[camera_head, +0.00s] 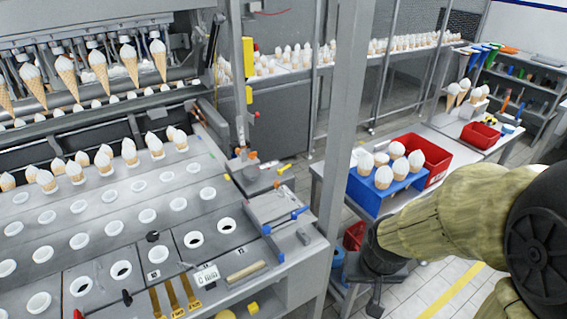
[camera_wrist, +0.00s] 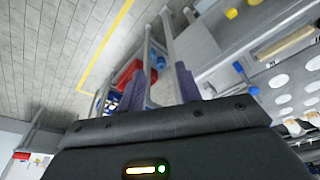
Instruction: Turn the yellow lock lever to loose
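Several small yellow parts show on the machine side, and I cannot tell which one is the lock lever. A small yellow piece (camera_head: 285,168) sits by the round grey fixture. In the wrist view, a round yellow part (camera_wrist: 231,14) shows near the bench edge. My gripper (camera_wrist: 148,88) is open, with nothing visible between its fingers. In the head view it hangs below my arm, right of the grey post and apart from these yellow parts.
A grey post (camera_head: 345,120) stands between my arm and the bench. A blue box (camera_head: 382,190) with white-topped cones and a red bin (camera_head: 428,158) stand on a table behind my arm. A blue-handled lever (camera_head: 300,212) is at the bench's right end. Tiled floor is free at lower right.

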